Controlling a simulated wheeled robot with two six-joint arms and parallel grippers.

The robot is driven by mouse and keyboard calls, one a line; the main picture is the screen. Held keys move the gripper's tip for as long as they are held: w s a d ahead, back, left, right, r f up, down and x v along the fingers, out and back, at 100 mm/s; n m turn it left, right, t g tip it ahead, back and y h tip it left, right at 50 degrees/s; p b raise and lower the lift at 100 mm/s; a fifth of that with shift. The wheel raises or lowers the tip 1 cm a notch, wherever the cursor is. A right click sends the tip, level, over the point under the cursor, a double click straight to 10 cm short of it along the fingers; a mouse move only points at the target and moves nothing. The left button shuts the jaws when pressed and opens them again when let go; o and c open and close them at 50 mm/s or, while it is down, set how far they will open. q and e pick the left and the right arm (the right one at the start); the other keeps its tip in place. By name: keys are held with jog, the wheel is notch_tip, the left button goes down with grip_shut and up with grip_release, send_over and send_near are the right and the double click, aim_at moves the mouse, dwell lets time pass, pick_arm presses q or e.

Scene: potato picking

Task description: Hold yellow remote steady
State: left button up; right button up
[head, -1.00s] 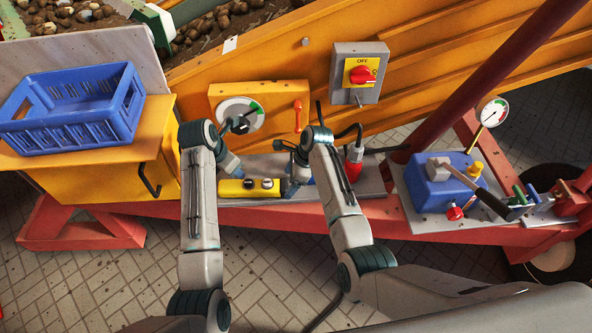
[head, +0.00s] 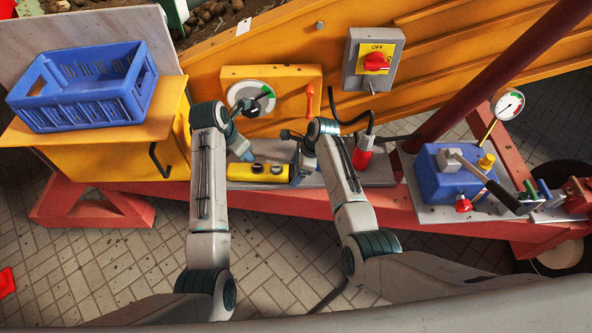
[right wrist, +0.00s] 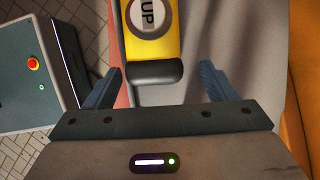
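The yellow remote (head: 258,172) lies on the grey ledge of the machine, with dark buttons on top. In the right wrist view its yellow end with the letters "UP" and its dark end cap (right wrist: 155,72) show ahead of the fingers. My right gripper (right wrist: 161,85) is open, its blue fingers wide apart on either side of the cap's line, not closed on it. In the head view my right gripper (head: 299,174) is at the remote's right end. My left gripper (head: 246,154) hangs just above the remote's left part; its finger gap is too small to make out.
A blue crate (head: 92,112) stands on the yellow cabinet at left. Behind the ledge are a dial panel with an orange handle (head: 310,100) and a grey switch box (head: 354,72). A red plug (head: 362,158) stands right of my right gripper; a blue pump unit (head: 440,182) is further right.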

jog(key=shift+o, duration=0.4)
jog(key=shift+f, duration=0.15)
jog(key=shift+d+r, duration=0.1)
jog(key=shift+r, duration=0.35)
jog(key=v, duration=1)
jog(key=shift+p, duration=0.4)
jog(key=shift+d, duration=0.1)
